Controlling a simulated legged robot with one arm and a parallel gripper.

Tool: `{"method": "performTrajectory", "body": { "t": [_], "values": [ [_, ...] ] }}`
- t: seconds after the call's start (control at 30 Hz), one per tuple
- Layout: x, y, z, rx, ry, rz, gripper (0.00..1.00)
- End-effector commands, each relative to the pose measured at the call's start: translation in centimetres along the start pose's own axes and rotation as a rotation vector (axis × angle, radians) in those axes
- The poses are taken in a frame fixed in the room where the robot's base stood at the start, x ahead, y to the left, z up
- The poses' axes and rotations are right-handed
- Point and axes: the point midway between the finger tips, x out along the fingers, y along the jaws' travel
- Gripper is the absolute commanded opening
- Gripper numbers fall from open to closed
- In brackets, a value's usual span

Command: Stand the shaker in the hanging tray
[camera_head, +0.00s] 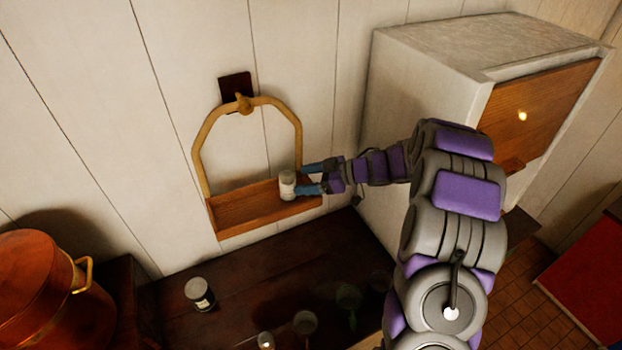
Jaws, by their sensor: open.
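A small whitish shaker (288,185) stands about upright in the right part of the hanging tray. The tray (240,207) is a shallow wooden trough hung from a brass-coloured loop on the white plank wall. My gripper (307,180) reaches in from the right, its two blue fingers open and spread beside the shaker's right side. I cannot tell whether the fingertips touch the shaker. The shaker's base is partly hidden by the tray's front wall.
A dark counter (250,290) lies below, with a dark jar (200,294) with a pale lid and several small glass items on it. A copper pot (38,285) stands at left. A pale cabinet (395,100) stands to the right, behind my arm.

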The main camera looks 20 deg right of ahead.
Motion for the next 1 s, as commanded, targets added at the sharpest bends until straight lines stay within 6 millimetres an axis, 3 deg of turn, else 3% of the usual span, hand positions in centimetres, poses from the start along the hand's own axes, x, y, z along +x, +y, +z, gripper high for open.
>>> {"method": "performTrajectory", "body": {
  "t": [0.5,1.0],
  "values": [
    [-7.0,0.3,0.3,0.003,0.005,0.001,0.75],
    [-7.5,0.0,0.0,0.000,0.000,0.000,0.75]
  ]
}}
